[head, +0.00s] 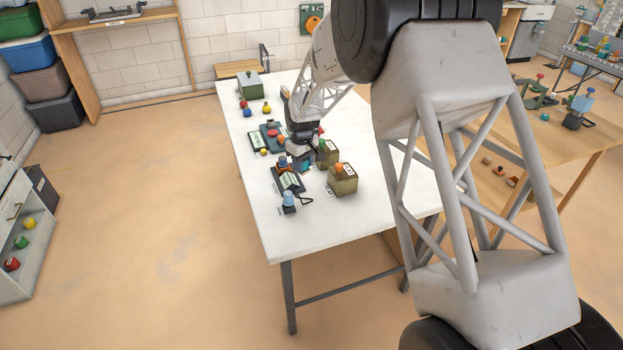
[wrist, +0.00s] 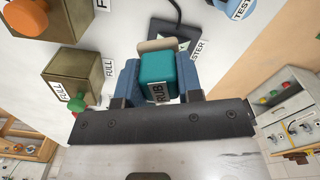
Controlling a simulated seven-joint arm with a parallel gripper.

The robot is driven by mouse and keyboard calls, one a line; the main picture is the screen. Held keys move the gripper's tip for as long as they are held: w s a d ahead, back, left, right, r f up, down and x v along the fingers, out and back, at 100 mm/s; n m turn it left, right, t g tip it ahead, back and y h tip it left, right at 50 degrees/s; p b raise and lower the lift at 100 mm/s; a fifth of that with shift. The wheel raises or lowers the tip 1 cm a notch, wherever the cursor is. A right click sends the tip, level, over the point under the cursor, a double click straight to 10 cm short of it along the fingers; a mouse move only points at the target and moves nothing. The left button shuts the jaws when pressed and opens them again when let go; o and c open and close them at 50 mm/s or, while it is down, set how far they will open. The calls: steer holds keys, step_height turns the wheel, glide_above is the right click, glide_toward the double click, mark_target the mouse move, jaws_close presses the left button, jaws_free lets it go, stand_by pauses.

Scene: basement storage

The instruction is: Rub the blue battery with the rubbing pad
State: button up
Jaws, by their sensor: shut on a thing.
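The blue battery (head: 289,198) stands near the front left edge of the white table in the head view. At the top of the wrist view, a blue body marked TEST (wrist: 240,10), partly cut off, appears to be it. My gripper (head: 303,162) is low over the table, behind the battery and apart from it. In the wrist view, my gripper (wrist: 160,90) has its blue fingers shut on a teal block marked RUB, the rubbing pad (wrist: 158,76). A tan layer shows at the pad's far side. The pad's underside is hidden.
Two olive batteries marked FULL, one orange-topped (head: 343,182) and one green-topped (head: 328,155), stand right of the gripper. A dark tester (head: 290,182) lies between gripper and blue battery. A green box (head: 250,86) stands at the back. The table's front (head: 350,222) is clear.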

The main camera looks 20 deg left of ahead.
steer(key=w+a+r+n, duration=0.4)
steer(key=w+a, duration=0.5)
steer(key=a, duration=0.5)
steer(key=shift+w+r, duration=0.15)
steer(key=shift+r, duration=0.2)
